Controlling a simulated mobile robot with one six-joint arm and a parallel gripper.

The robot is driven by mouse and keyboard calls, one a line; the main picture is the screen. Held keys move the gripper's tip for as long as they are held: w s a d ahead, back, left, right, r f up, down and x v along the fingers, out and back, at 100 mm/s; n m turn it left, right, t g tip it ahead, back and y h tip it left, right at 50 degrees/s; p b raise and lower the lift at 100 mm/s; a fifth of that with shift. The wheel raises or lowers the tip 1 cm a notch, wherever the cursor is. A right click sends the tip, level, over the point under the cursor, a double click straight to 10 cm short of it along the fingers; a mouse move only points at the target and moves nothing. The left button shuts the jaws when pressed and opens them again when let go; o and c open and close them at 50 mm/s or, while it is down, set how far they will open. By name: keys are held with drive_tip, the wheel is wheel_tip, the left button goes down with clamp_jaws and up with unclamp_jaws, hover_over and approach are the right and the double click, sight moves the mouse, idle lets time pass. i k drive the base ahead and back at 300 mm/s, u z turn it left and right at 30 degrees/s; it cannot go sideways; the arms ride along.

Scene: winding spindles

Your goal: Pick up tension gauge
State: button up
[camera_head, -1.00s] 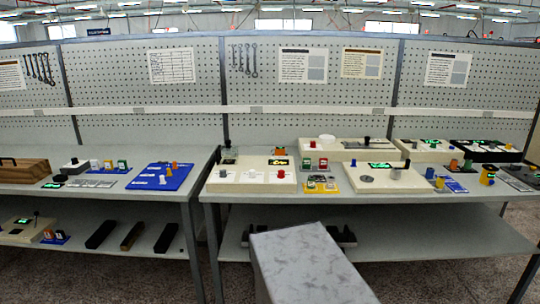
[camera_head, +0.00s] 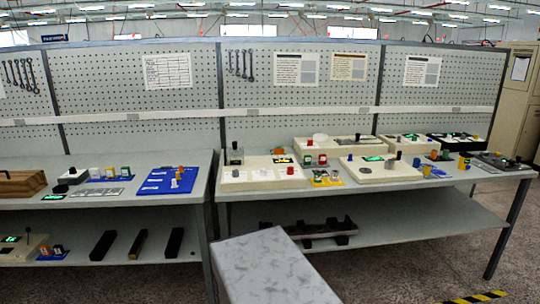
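I cannot tell for sure which object is the tension gauge. Other small devices with green displays, such as one on a cream panel (camera_head: 374,158), are too small to identify. My gripper is not in view.
The right bench (camera_head: 440,186) holds several cream panels with knobs. The left bench (camera_head: 130,208) holds a blue board (camera_head: 155,187) and a wooden box (camera_head: 20,184). Dark bars (camera_head: 174,242) lie on the lower shelf. Floor is open right of the bench, with a yellow-black stripe (camera_head: 476,298).

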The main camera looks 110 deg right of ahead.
sight(278, 150)
drive_tip(key=i, duration=0.3)
drive_tip(key=z, duration=4.4)
drive_tip(key=i, duration=0.1)
drive_tip(key=u, duration=2.8)
drive_tip(key=k, duration=0.15)
drive_tip(key=z, duration=1.4)
